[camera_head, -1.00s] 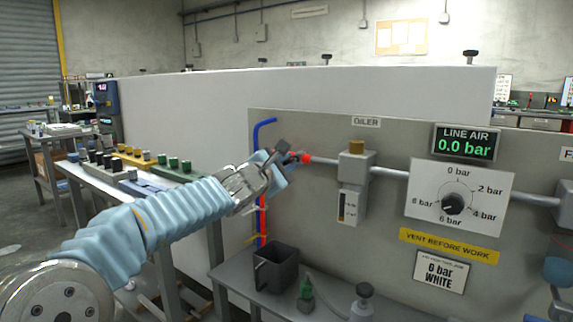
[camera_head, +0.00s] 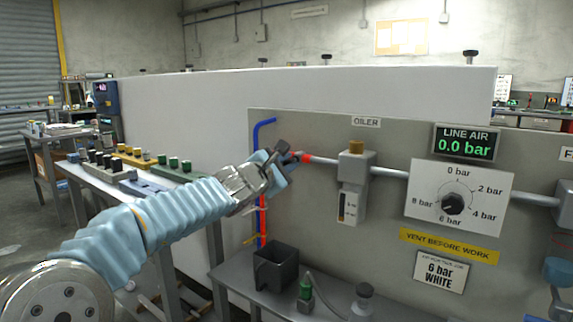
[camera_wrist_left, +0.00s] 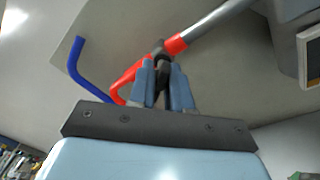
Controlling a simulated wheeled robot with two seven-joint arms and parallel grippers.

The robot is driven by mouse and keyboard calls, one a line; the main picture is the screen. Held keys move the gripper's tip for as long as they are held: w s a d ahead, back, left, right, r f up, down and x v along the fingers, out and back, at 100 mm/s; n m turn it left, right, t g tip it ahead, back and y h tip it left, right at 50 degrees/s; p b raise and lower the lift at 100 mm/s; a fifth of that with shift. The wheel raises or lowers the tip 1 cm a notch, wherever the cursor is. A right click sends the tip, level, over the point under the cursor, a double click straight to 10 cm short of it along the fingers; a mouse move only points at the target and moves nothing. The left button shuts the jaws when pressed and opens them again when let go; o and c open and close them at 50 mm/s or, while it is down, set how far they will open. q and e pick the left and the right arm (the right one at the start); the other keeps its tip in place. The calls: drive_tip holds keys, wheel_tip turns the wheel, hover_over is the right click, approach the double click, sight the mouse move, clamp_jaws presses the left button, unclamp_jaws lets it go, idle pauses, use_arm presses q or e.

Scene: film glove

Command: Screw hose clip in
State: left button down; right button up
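My left gripper (camera_head: 278,160), on an arm in a light blue sleeve, is at the left end of the grey air pipe (camera_head: 388,172) on the panel. In the left wrist view its two blue fingertips (camera_wrist_left: 164,88) are close together around a small dark piece (camera_wrist_left: 162,62), which looks like the hose clip. The piece sits by the red hose (camera_wrist_left: 126,82) and the red pipe end (camera_wrist_left: 175,45). I cannot tell whether it touches the pipe. The clip's screw is not clear to see. My right gripper is not in view.
The oiler (camera_head: 352,180) hangs right of the gripper. The dial plate (camera_head: 480,195) and the LINE AIR display (camera_head: 465,143), reading 0.0 bar, are further right. A black bin (camera_head: 275,266) and small bottles stand on the shelf below. A blue hose (camera_head: 264,124) bends above.

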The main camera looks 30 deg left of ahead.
use_arm(q)
drive_tip(key=c, duration=1.1)
unclamp_jaws()
drive_tip(key=shift+o, duration=0.2)
drive_tip(key=shift+s, duration=0.1)
drive_tip(key=s, duration=1.3)
drive_tip(key=shift+s+d+p, duration=0.2)
drive_tip(key=shift+s+p, duration=0.1)
drive_tip(key=shift+p, duration=0.1)
